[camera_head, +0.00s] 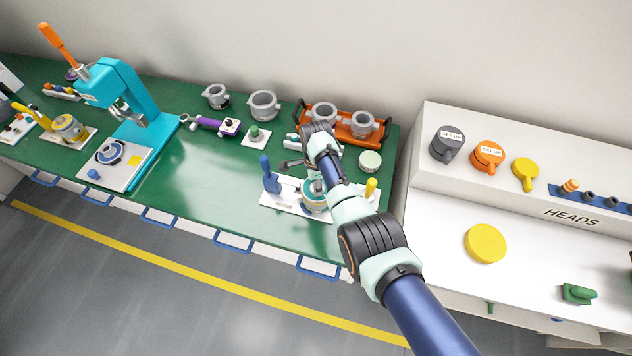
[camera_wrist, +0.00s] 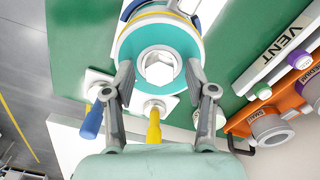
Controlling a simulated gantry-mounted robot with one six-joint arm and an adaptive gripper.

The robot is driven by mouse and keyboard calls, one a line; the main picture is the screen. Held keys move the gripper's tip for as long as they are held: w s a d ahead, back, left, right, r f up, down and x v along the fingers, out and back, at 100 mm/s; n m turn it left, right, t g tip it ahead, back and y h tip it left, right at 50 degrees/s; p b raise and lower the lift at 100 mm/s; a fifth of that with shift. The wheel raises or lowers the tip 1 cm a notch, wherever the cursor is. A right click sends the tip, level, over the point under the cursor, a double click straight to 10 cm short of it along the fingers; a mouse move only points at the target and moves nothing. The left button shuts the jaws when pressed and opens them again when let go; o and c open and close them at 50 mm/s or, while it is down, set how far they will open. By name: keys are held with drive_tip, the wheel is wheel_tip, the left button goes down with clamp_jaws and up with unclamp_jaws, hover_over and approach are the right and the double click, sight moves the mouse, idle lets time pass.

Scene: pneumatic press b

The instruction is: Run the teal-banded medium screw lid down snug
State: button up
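The teal-banded screw lid (camera_wrist: 129,49) shows in the wrist view as a teal ring with a pale hex boss (camera_wrist: 159,66) at its middle. In the head view the teal-banded lid (camera_head: 313,207) sits on a white base plate (camera_head: 283,201), partly hidden by my arm. My gripper (camera_wrist: 159,72) is open, with its two grey fingers apart on either side of the hex boss. The fingers overlap the teal ring in the wrist view; I cannot tell whether they touch it. The lid's thread and its seating depth are hidden.
A blue handle (camera_wrist: 92,122) and a yellow handle (camera_wrist: 154,132) stand close to the lid. An orange tray (camera_head: 345,130) with grey rings lies behind. A turquoise press (camera_head: 137,90) stands at the left. The green bench (camera_head: 205,165) is clear between the press and the plate.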

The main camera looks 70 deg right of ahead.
wheel_tip(320, 180, up, 12)
idle(0.6)
